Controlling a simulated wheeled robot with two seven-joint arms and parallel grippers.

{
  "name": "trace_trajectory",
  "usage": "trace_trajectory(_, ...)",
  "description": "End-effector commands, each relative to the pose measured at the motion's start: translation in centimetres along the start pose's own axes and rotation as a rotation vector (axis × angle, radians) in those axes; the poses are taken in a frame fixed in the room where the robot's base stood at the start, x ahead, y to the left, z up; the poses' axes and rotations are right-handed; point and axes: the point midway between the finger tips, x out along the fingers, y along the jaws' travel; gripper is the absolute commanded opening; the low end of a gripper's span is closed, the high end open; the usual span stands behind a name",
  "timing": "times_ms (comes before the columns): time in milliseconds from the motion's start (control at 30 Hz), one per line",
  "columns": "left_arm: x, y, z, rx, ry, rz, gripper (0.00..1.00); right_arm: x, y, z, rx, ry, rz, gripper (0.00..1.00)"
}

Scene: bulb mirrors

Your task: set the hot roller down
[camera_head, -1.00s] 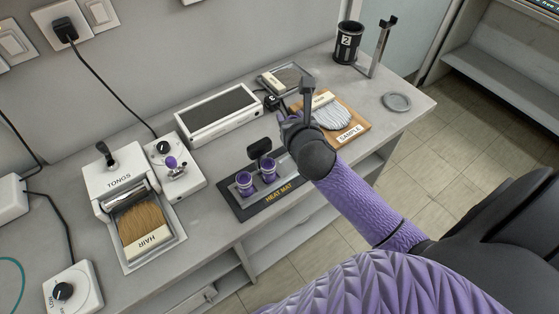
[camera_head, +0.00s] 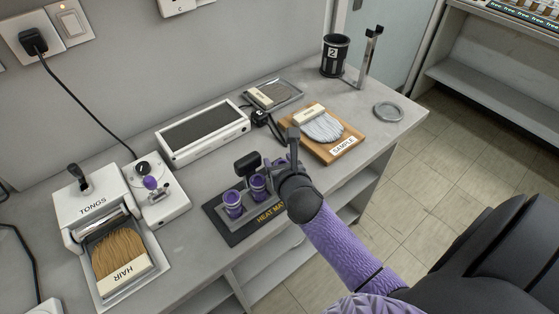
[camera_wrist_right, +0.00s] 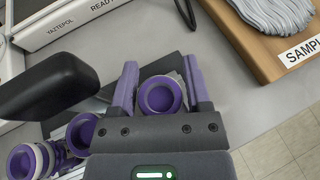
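The heat mat (camera_head: 228,232) is a dark mat on the counter with two purple rollers, one on the left (camera_head: 233,204) and one on the right (camera_head: 258,188), standing in its holder. A black handle (camera_head: 247,162) rises behind them and shows large in the wrist view (camera_wrist_right: 55,92). My right gripper (camera_wrist_right: 160,85) has its purple fingers on both sides of a purple roller (camera_wrist_right: 160,97), seen end-on with its hollow centre. This roller is at the right end of the mat; I cannot tell whether it touches the mat. My left gripper is not in view.
The sample board (camera_head: 327,155) with grey hair lies just behind my right gripper. A black cup (camera_head: 335,56) and grey dish (camera_head: 388,111) are at the back right.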

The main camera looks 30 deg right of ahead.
Motion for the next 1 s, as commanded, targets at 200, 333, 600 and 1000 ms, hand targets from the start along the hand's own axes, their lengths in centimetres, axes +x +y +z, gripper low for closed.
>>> trace_trajectory(200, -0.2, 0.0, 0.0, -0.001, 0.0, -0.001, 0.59, -0.1, 0.0, 0.3, 0.001, -0.001, 0.0, 0.62)
trace_trajectory(333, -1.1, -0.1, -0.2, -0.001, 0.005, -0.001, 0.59, -1.8, 0.0, 0.5, 0.001, 0.001, 0.001, 0.62)
trace_trajectory(600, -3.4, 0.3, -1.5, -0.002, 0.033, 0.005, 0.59, -8.1, 0.0, 0.6, 0.001, 0.002, 0.001, 0.62)
trace_trajectory(1000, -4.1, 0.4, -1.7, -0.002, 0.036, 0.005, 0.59, -12.2, 0.0, 0.3, 0.001, -0.001, -0.001, 0.62)
